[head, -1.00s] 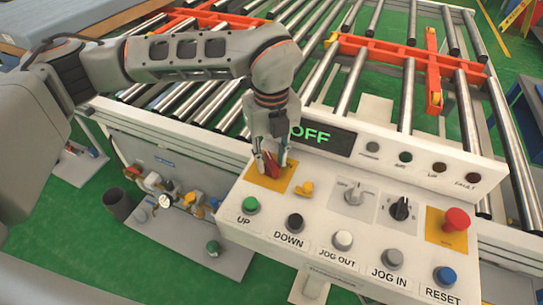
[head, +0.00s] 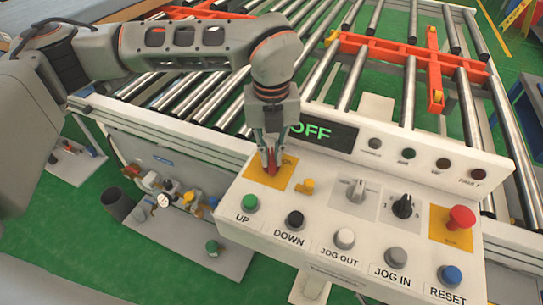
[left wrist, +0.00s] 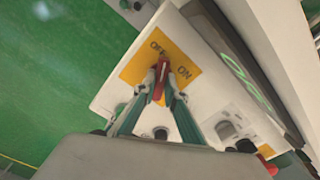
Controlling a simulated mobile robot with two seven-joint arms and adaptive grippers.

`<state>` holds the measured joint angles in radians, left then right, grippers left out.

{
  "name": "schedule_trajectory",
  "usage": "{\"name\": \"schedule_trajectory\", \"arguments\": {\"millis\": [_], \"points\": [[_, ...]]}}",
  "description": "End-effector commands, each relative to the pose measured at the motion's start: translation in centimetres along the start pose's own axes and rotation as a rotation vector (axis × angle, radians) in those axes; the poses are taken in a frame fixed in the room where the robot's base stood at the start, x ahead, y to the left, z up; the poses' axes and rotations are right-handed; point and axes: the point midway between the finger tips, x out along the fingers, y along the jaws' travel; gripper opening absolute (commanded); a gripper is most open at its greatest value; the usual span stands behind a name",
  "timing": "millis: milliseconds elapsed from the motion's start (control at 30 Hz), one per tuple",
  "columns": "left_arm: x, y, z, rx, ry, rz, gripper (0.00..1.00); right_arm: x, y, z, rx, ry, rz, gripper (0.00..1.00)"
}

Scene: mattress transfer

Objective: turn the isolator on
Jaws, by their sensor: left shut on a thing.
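The isolator is a red handle (head: 271,168) on a yellow plate (head: 287,178) at the left end of the white control panel. In the left wrist view the red handle (left wrist: 161,76) sits on the yellow plate (left wrist: 140,69) marked OFF and ON. My left gripper (head: 269,163) comes down from above and is shut on the red handle. In the left wrist view my fingertips (left wrist: 160,86) hold it from both sides. The display (head: 325,132) behind reads OFF in green. My fingers partly hide the handle in the head view. My right gripper is not in view.
Close to the plate are a small yellow knob (head: 307,187), a green UP button (head: 250,203) and a black DOWN button (head: 295,219). Two selector knobs and a red mushroom button (head: 461,217) are further right. A roller conveyor lies behind the panel.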

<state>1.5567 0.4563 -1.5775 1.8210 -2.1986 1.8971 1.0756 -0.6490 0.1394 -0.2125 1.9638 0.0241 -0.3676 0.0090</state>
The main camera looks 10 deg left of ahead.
Motion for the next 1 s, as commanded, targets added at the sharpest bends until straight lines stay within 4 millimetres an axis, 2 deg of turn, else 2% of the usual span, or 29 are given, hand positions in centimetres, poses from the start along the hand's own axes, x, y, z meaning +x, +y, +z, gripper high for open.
{"name": "schedule_trajectory", "arguments": {"millis": [400,1000], "points": [[-0.1,0.0,0.1,0.396,-0.003,0.000,0.00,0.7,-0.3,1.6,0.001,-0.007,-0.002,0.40],[-0.2,0.0,0.1,0.959,-0.004,0.000,0.00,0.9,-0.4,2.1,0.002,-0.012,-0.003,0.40]]}}
